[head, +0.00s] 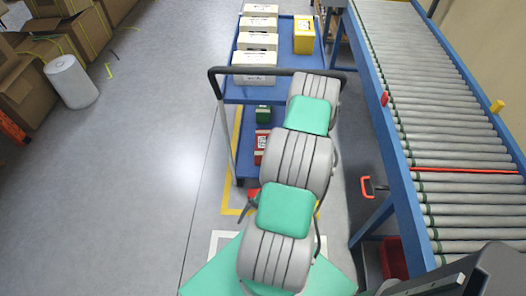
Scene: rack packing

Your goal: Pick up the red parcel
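A red parcel (261,145) with a pale label sits on the lower shelf of the blue cart (239,95); my arm hides part of it. Another small red patch (253,194) shows lower down beside my arm, too covered to identify. My grey and green arm runs up the middle of the view, across the cart's handle and front. I cannot make out my gripper or its fingers, nor whether it holds anything.
White boxes (256,41) and a yellow box (304,35) stand on the cart's top, a green box (263,113) below. A roller conveyor (455,150) runs along the right. Cartons (30,90) and a white roll (72,82) stand left; the floor between is clear.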

